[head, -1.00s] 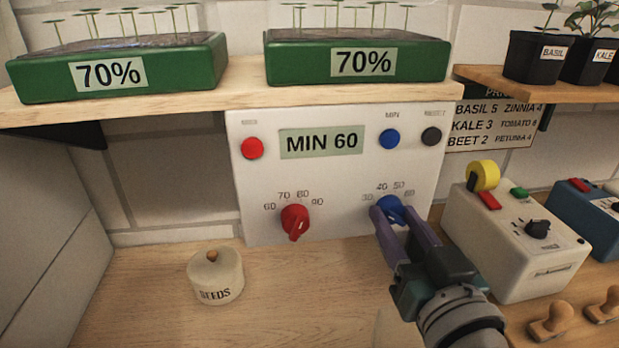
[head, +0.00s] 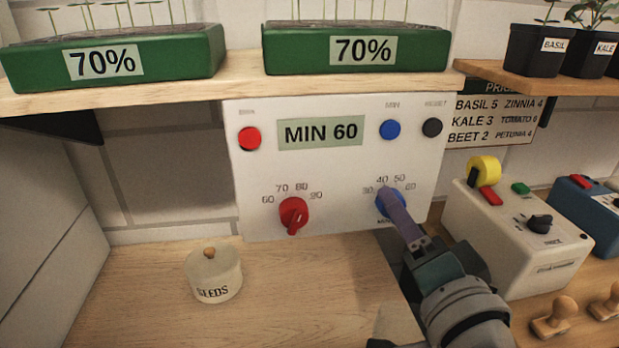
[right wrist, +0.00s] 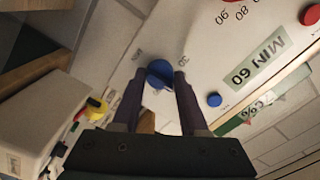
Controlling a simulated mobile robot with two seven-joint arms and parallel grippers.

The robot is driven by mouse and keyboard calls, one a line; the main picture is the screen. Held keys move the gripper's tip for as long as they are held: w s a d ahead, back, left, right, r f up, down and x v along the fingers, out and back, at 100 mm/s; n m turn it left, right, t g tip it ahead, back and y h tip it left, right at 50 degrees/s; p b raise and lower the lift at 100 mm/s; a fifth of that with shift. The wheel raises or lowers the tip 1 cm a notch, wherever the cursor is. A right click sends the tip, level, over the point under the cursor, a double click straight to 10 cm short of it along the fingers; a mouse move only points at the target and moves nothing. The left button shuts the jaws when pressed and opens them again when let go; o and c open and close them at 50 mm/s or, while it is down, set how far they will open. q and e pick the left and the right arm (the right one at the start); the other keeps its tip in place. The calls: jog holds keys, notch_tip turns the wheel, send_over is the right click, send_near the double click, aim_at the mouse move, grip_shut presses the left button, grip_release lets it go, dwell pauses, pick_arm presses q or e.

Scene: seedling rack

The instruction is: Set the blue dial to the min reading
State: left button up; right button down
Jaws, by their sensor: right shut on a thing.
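The blue dial (head: 381,207) is low on the right of the white panel (head: 340,180), with the marks 30, 40, 50 and 60 around its top. My right gripper (head: 391,200) is shut on this dial, and one finger hides much of it and its pointer. In the right wrist view the blue dial (right wrist: 159,73) sits between the two fingertips. The display (head: 320,133) on the panel reads MIN 60. A blue button (head: 390,129) labelled MIN is above the dial. My left gripper is not in view.
A red dial (head: 293,213), red button (head: 249,138) and dark reset button (head: 432,127) share the panel. A white device (head: 520,240) stands close right of my right gripper. A seeds jar (head: 213,275) stands on the left counter. The shelf (head: 240,75) with green trays overhangs the panel.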

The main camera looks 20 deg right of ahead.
jog(key=shift+m+b, duration=1.65)
jog(key=shift+m, duration=4.45)
jog(key=shift+c, duration=2.2)
grip_release()
